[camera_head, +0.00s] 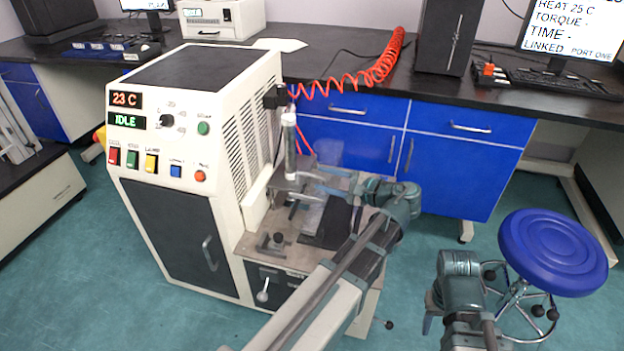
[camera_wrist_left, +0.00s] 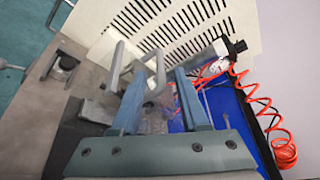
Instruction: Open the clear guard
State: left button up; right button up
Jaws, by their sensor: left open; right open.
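The clear guard (camera_head: 312,218) is a faint see-through panel on the worktop of the white rheometer (camera_head: 225,120), beside the vertical column. It is hard to make out. In the left wrist view a clear surface (camera_wrist_left: 157,122) shows between my fingers. My left gripper (camera_head: 322,182) is open at the guard, reaching in from the right. My right gripper (camera_head: 430,318) is open, low at the right, away from the machine.
A coiled red hose (camera_head: 375,70) runs from the machine's column over the black bench. A blue stool (camera_head: 553,250) stands at the right, near my right arm. Blue cabinets (camera_head: 465,160) stand behind. A small black knob (camera_head: 278,238) sits on the worktop's front.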

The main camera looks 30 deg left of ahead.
aim_at(315, 176)
pick_arm(q)
jog(key=shift+b+x, duration=0.4)
jog(key=shift+x, duration=2.05)
jog(key=shift+c, duration=0.3)
grip_shut()
